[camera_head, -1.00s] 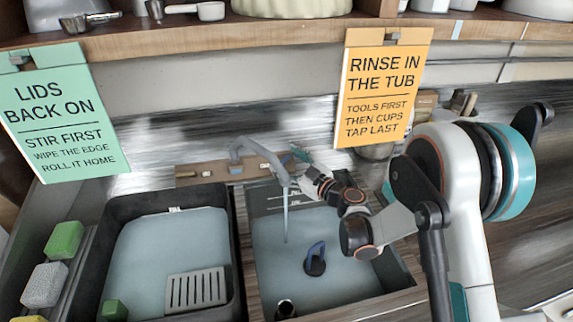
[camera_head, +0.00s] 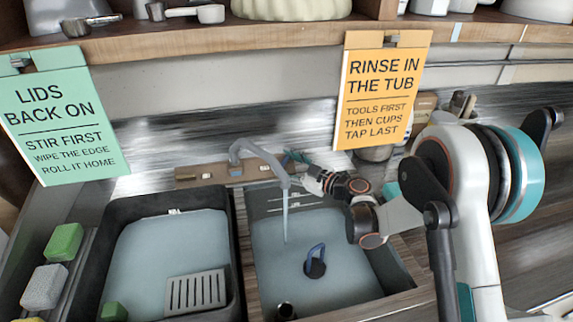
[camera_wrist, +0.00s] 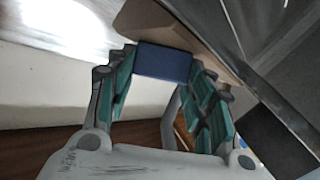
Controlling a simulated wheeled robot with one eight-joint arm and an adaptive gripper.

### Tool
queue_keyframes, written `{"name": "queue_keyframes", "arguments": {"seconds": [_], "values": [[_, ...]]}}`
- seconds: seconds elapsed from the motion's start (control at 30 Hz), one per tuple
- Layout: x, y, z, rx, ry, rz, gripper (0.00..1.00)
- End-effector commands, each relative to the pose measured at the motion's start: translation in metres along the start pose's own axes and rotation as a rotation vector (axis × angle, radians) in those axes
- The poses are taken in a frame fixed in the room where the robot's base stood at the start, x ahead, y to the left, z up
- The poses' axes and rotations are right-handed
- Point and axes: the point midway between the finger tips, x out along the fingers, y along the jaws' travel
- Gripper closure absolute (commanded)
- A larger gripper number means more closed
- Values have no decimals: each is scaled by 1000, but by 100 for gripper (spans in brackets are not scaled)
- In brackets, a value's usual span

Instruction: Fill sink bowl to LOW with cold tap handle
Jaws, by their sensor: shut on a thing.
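The sink bowl (camera_head: 402,268) is the right basin, with pale water in it and light level lines on its back wall; their labels are too small to read. The grey spout (camera_head: 240,148) pours a thin water stream (camera_head: 285,222) into it. A blue-handled plug (camera_head: 315,262) stands in the bowl. My gripper (camera_head: 292,157) is at the tap ledge, right of the spout. In the wrist view, the teal fingers of my gripper (camera_wrist: 165,85) are shut on the blue tap handle (camera_wrist: 162,62). The handle is mostly hidden in the head view.
A dark tub (camera_head: 90,250) of water with a grey slotted piece (camera_head: 196,290) is on the left. Sponges (camera_head: 63,243) lie beside it. An orange sign (camera_head: 382,90) and a green sign (camera_head: 65,120) hang from the shelf (camera_head: 200,38) above.

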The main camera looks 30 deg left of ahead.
Motion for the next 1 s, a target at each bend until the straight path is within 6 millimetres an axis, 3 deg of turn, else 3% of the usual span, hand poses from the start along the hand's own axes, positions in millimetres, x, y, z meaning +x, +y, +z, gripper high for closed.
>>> {"name": "queue_keyframes", "arguments": {"seconds": [0.47, 0.5, 0.57, 1.0], "values": [[0, 1, 0, -43, 1, -74, 76], [0, 1, 0, -43, 1, -73, 45], [0, 1, 0, -43, 1, -73, 32], [-4, 2, 0, -43, 0, -72, 32]]}}
